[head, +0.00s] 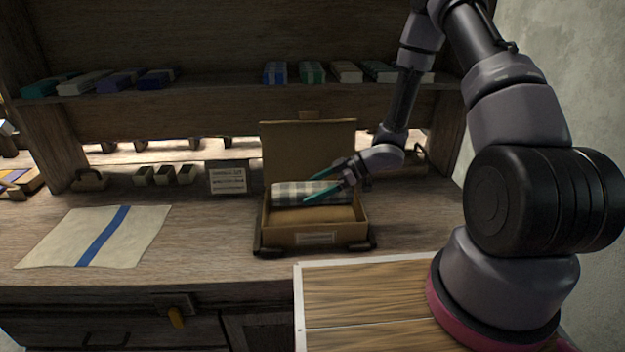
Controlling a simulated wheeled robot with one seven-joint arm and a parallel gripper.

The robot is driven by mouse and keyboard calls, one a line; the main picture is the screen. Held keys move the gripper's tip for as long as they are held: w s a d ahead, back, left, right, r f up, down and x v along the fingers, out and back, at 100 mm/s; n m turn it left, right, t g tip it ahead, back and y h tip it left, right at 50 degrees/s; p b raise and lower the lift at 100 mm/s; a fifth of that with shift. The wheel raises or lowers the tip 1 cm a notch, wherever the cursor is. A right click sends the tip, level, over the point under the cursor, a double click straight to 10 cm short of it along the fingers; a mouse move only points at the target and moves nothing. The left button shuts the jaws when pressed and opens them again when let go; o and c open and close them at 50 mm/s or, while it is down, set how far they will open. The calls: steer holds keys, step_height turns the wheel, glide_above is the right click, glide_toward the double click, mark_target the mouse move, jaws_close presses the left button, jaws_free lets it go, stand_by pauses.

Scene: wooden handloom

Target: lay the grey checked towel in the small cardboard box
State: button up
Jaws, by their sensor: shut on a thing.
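The grey checked towel (291,194) is a rolled or folded bundle with pale and dark grey checks. It is at the back part of the small cardboard box (284,239), level with or just above the rim. I cannot tell whether it touches the box floor. The box stands open on the bench, its lid (288,151) raised at the back and a label on its front. My gripper (328,190) reaches in from the right, its teal fingers shut on the towel near its right end. The towel's underside is hidden.
A cream cloth with a blue stripe (62,236) lies flat on the bench at left. Small open boxes (164,177) and a sign card (227,178) stand behind it. A shelf (215,85) with folded cloths runs above. The bench between cloth and box is clear.

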step_height(320, 180, down, 9)
steer(key=shift+r, duration=0.15)
steer(key=shift+s, duration=0.1)
stand_by(0.3)
steer(key=o, duration=1.1)
steer(key=shift+s+f, duration=0.1)
steer(key=shift+f, duration=0.15)
steer(key=shift+d, duration=0.1)
steer(key=v, duration=1)
steer(key=shift+d+r, duration=0.25)
steer(key=shift+r, duration=0.2)
steer(key=shift+w, duration=0.2)
